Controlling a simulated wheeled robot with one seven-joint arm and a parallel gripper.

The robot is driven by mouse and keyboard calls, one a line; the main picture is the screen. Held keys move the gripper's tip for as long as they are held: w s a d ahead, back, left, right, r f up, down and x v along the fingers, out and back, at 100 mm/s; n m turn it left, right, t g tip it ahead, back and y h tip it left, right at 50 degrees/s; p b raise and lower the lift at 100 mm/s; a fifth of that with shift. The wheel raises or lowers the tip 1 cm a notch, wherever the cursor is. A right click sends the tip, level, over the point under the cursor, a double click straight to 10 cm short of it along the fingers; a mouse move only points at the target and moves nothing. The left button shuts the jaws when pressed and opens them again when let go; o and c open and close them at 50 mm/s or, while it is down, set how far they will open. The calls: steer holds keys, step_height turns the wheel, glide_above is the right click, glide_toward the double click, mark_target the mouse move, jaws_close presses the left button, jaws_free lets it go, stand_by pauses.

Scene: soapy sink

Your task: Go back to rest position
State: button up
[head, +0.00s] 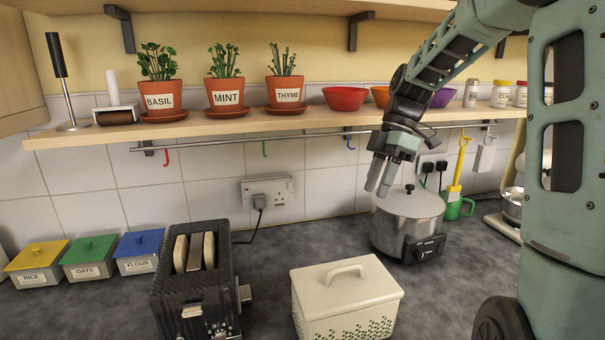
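My gripper (378,187) hangs from my raised arm at the right of the head view, with its fingers pointing down. The two fingers look a little apart, and nothing shows between them. In the picture it is just above and left of a lidded metal pot (408,222) on the worktop. I cannot tell how far it is from the pot in depth, but I see no contact.
The worktop (275,262) holds a toaster with bread (190,290), a cream lidded bin (345,295) and rice, oats and flour tins (88,255). Above is a shelf (240,127) with potted herbs and bowls, and a hook rail (265,138) below it.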

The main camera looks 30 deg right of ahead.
steer(key=s+a+f+m+h+b, duration=0.1)
steer(key=s+a+f, duration=0.15)
steer(key=a, duration=0.75)
steer(key=s+a+f+m+h+b, duration=0.15)
steer(key=a+f, duration=0.25)
steer(key=a, duration=0.5)
steer(key=s+a+f+m+h+b, duration=0.1)
steer(key=s+a+f+m, duration=0.3)
steer(key=s+a, duration=0.7)
steer(key=s+f+h, duration=0.1)
steer(key=s+f, duration=0.1)
steer(key=s, duration=0.2)
steer(key=shift+a+t, duration=0.4)
steer(key=shift+f, duration=0.1)
